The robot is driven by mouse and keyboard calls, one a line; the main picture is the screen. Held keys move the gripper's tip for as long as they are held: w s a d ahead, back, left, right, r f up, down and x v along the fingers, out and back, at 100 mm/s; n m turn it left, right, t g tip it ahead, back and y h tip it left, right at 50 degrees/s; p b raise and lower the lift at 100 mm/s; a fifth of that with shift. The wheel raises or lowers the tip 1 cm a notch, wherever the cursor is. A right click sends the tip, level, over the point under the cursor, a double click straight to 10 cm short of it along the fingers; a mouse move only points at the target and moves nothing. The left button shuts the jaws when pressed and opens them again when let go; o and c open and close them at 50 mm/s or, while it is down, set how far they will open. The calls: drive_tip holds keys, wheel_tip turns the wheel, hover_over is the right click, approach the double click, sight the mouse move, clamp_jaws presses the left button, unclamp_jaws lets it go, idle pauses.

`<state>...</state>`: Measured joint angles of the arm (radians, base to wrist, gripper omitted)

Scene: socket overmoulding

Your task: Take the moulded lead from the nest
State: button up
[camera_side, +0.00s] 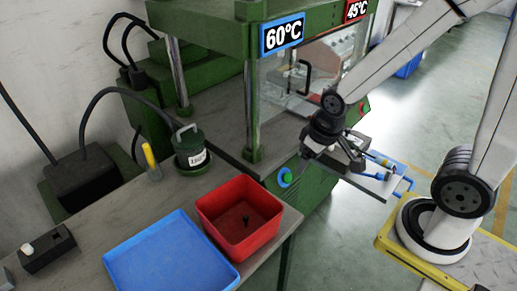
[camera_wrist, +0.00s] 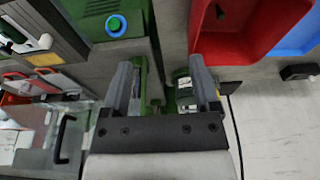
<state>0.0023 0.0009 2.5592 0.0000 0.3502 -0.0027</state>
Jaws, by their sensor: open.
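In the side view, my gripper (camera_side: 345,158) hangs in front of the press, close to a grey plate (camera_side: 378,186) at the press's right front. Blue and yellow parts (camera_side: 383,162) show on or beside this plate, with a blue piece (camera_side: 404,187) at its right end. They are too small to tell whether they are the moulded lead or the nest. In the wrist view, my gripper (camera_wrist: 163,68) is open, with nothing held between its two grey fingers. A white piece (camera_wrist: 38,44) with green beside it shows at the upper left; I cannot tell what it is.
The green press (camera_side: 200,18) has a clear guard with a black handle (camera_side: 303,78). A blue-green button (camera_side: 286,177) is on its front. The bench holds a red bin (camera_side: 222,198), a blue tray (camera_side: 150,262) and a green pot (camera_side: 190,145).

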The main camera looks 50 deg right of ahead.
drive_tip(key=d, duration=0.1)
drive_tip(key=g, duration=0.3)
hover_over(384, 159)
wheel_tip(384, 159, down, 8)
drive_tip(key=shift+s+r, duration=0.15)
drive_tip(key=shift+r, duration=0.05)
drive_tip(key=shift+f, duration=1.3)
drive_tip(key=shift+f, duration=2.55)
